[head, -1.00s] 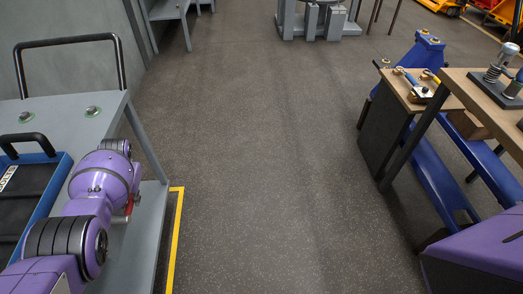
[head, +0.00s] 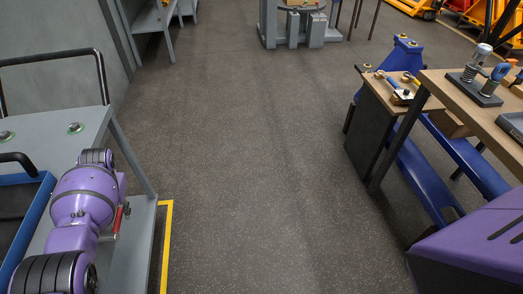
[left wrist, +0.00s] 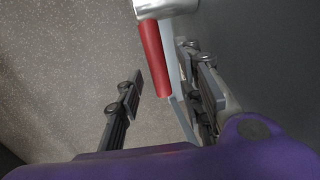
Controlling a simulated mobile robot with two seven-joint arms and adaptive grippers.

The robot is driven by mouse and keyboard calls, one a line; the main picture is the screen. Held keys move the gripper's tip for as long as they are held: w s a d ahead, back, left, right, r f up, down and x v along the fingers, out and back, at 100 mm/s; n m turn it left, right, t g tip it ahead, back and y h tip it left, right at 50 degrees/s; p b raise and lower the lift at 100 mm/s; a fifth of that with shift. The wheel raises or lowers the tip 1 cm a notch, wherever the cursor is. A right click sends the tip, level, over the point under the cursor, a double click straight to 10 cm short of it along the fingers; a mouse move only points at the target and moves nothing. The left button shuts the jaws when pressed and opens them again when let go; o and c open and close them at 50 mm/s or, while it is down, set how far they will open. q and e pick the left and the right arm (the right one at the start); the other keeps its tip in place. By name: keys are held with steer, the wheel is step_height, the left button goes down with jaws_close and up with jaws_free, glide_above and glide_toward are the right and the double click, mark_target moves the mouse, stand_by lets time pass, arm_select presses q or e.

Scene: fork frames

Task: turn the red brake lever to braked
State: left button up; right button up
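The red brake lever (head: 117,221) shows on the right side of the grey cart (head: 138,240) in the head view, partly behind my purple left arm. In the left wrist view the red lever (left wrist: 153,58) hangs from a pale metal fitting (left wrist: 165,8) at the top. My left gripper (left wrist: 163,72) is open. Its fingers are on either side of the lever's lower end, with a clear gap at the left finger; the right finger appears closer. I cannot tell whether either touches. My left fingers are hidden in the head view. My right gripper is not in view.
A blue-rimmed tray (head: 38,215) sits on the cart, with a black push handle behind. A yellow floor line (head: 165,245) runs along the cart's right side. The middle floor (head: 250,150) is clear. A wooden bench (head: 465,105) with tools stands at right.

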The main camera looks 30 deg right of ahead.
arm_select(q)
step_height(320, 180, up, 9)
steer(key=d, duration=0.1)
steer(key=shift+s+d+r, duration=0.15)
steer(key=shift+s+d, duration=0.05)
steer(key=shift+d, duration=0.2)
